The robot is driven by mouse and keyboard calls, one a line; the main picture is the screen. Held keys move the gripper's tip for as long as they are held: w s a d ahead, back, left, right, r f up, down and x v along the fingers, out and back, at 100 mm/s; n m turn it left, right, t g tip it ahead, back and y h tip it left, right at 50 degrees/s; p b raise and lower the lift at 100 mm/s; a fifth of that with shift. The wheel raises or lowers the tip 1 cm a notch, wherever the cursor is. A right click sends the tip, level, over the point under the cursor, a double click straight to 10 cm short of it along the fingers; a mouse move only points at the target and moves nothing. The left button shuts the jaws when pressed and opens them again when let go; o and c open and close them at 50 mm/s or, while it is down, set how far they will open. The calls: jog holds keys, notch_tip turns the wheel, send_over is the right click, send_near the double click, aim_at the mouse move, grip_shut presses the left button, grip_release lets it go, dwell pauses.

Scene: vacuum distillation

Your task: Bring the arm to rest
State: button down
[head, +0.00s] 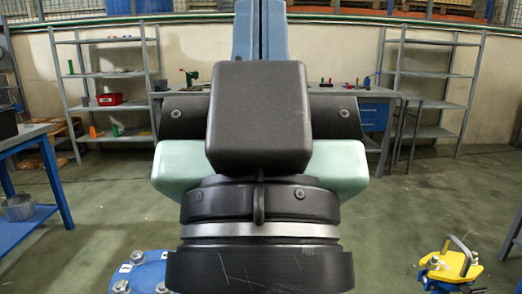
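My arm fills the middle of the head view, with dark and pale green links close to the camera. No gripper fingers can be made out, so whether my gripper is open or shut does not show. The arm's links hide much of the workbench (372,92) behind them. No object is seen held by the arm.
Metal shelves stand at the back left (108,75) and back right (432,80). A red box (110,99) sits on the left shelf. A blue-framed table (22,139) is at left, with a grey cylindrical container (20,207) on its lower shelf. A yellow item (450,264) is low at right. Green floor (410,205) is clear.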

notch_tip(320, 180, up, 34)
jog(key=p, duration=3.1)
jog(key=shift+f, duration=0.2)
jog(key=shift+w, duration=0.1)
